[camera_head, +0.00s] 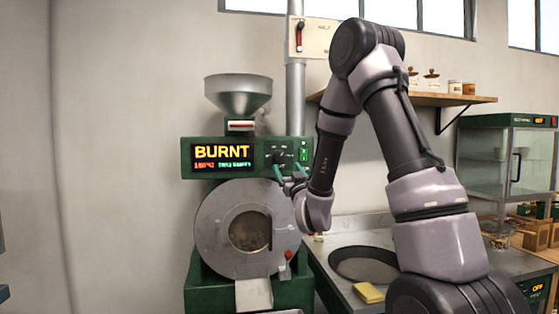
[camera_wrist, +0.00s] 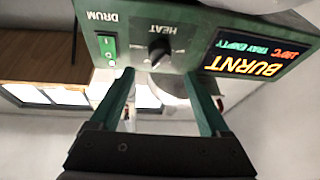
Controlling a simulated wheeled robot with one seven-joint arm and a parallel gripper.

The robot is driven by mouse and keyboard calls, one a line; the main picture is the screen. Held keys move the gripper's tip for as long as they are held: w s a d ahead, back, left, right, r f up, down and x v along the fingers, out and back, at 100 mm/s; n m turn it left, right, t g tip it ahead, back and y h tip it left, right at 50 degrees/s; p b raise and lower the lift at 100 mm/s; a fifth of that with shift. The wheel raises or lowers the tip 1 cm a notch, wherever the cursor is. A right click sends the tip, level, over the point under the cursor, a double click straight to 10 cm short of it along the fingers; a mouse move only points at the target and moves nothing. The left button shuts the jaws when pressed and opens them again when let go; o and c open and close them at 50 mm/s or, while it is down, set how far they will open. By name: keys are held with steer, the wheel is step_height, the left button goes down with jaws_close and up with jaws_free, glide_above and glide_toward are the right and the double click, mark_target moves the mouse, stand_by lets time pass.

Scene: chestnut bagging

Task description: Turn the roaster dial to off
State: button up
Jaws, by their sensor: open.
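The green roaster (camera_head: 192,158) stands at the centre left, with a steel hopper on top and a round drum door with a window. Its display (camera_head: 222,156) reads BURNT; the wrist view shows smaller text with TRAY EMPTY. The black HEAT dial (camera_wrist: 158,52) sits on the panel beside a green DRUM switch (camera_wrist: 108,47). In the head view the dial (camera_head: 279,157) is small and its setting cannot be read. My gripper (camera_wrist: 160,82) is open, its two green fingers pointing at the panel on either side of the dial. I cannot tell whether they touch it.
A counter on the right holds a round dark pan (camera_head: 362,264) and a yellow sponge-like block (camera_head: 368,293). A wall shelf (camera_head: 440,99) with jars is behind my arm. A glass-fronted green cabinet (camera_head: 510,160) stands at far right. A red-handled wall switch (camera_head: 299,37) is above.

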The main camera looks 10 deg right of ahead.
mark_target(281, 158)
steer(key=x, duration=0.7)
steer(key=shift+w+r, duration=0.2)
steer(key=shift+w, duration=0.1)
jaws_close()
